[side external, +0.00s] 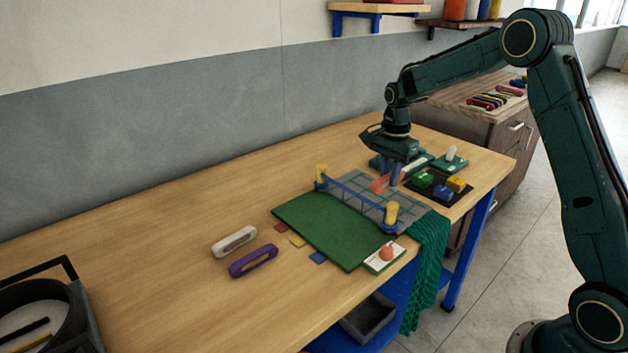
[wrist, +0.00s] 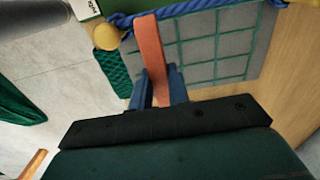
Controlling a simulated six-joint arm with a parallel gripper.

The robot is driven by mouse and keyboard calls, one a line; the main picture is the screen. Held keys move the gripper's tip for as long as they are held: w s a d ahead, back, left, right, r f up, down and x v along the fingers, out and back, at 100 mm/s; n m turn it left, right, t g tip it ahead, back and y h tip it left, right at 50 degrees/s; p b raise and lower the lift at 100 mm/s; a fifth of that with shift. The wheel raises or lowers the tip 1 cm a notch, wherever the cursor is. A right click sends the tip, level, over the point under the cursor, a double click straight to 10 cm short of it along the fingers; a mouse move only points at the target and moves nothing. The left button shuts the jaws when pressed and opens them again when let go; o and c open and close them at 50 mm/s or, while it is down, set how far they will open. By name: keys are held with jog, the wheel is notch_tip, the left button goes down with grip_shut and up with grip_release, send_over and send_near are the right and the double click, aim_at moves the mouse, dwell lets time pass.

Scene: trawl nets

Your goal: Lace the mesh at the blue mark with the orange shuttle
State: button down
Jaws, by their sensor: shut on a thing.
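My gripper (side external: 391,178) is shut on the orange shuttle (side external: 379,184), low at the far right part of the mesh panel. In the wrist view the orange shuttle (wrist: 151,55) stands out between the two blue fingers (wrist: 158,93) and overlaps the panel's edge. The grey mesh panel (side external: 352,196) has green grid lines and also fills the top of the wrist view (wrist: 225,45). A blue rope (side external: 357,197) runs along it between two yellow posts (side external: 391,212). A blue square (side external: 318,257) lies by the green mat; I cannot make out a blue mark on the mesh.
A green mat (side external: 325,230) lies before the panel, with red and yellow squares beside it. White and purple shuttles (side external: 253,261) lie left. A black tray (side external: 463,197) holds coloured blocks at right. Green netting (side external: 428,260) hangs over the front edge. The left tabletop is mostly clear.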

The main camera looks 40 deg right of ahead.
jog(key=a, duration=1.2)
jog(key=shift+a, duration=0.4)
dwell(0.6)
